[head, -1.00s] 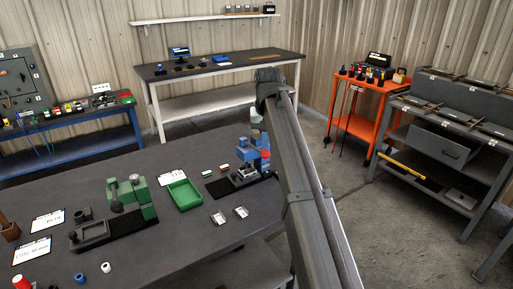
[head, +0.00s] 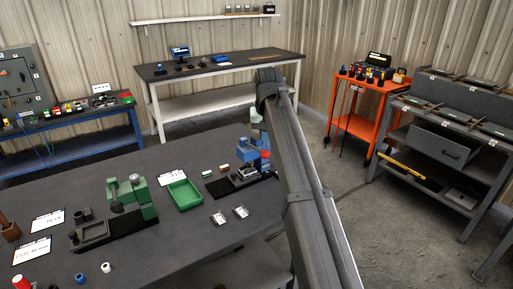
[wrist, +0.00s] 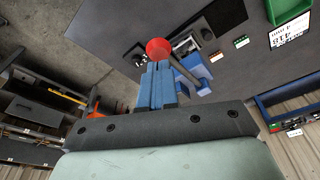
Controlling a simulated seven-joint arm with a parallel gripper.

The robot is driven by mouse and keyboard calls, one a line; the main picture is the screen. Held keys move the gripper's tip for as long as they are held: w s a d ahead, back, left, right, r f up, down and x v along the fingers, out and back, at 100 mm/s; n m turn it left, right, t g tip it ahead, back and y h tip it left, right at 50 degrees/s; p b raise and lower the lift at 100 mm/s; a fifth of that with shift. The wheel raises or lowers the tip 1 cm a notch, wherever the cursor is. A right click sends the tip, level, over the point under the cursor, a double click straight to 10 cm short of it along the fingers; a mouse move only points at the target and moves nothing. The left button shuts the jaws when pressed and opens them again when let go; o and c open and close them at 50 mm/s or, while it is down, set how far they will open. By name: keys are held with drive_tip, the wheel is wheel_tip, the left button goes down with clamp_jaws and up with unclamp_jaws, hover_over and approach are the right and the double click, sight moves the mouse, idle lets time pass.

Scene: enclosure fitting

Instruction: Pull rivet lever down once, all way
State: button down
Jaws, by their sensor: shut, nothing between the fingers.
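The blue rivet press (head: 243,148) stands on a dark base at the right end of the grey bench, partly hidden by my arm in the head view. Its body also shows in the wrist view (wrist: 194,68). The rivet lever (wrist: 184,73) is a dark rod ending in a round red knob (wrist: 158,48). My gripper (wrist: 157,68) has blue fingers, closed together and empty. The fingertips are right by the knob in the wrist view; I cannot tell whether they touch it.
A green tray (head: 184,195), a green press (head: 133,196) and two small metal parts (head: 229,215) are on the bench. A white card lies behind the tray. An orange cart (head: 360,105) and a grey shelf stand to the right, across open floor.

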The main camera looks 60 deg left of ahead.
sight(265, 150)
drive_tip(key=shift+s+d+x, duration=0.1)
drive_tip(key=shift+d+x, duration=0.1)
drive_tip(key=shift+x, duration=1)
drive_tip(key=shift+s+d+x, duration=0.15)
drive_tip(key=shift+d+x, duration=0.05)
drive_tip(key=shift+x, duration=1)
drive_tip(key=shift+w+a+v, duration=0.15)
drive_tip(key=shift+a+v, duration=0.05)
drive_tip(key=shift+v, duration=1.05)
drive_tip(key=shift+w+a+v, duration=0.1)
drive_tip(key=shift+a+v, duration=0.15)
drive_tip(key=shift+v, duration=1.05)
drive_tip(key=shift+w+a+v, duration=0.15)
drive_tip(key=shift+a+v, duration=0.05)
drive_tip(key=shift+v, duration=1.05)
drive_tip(key=shift+r, duration=0.15)
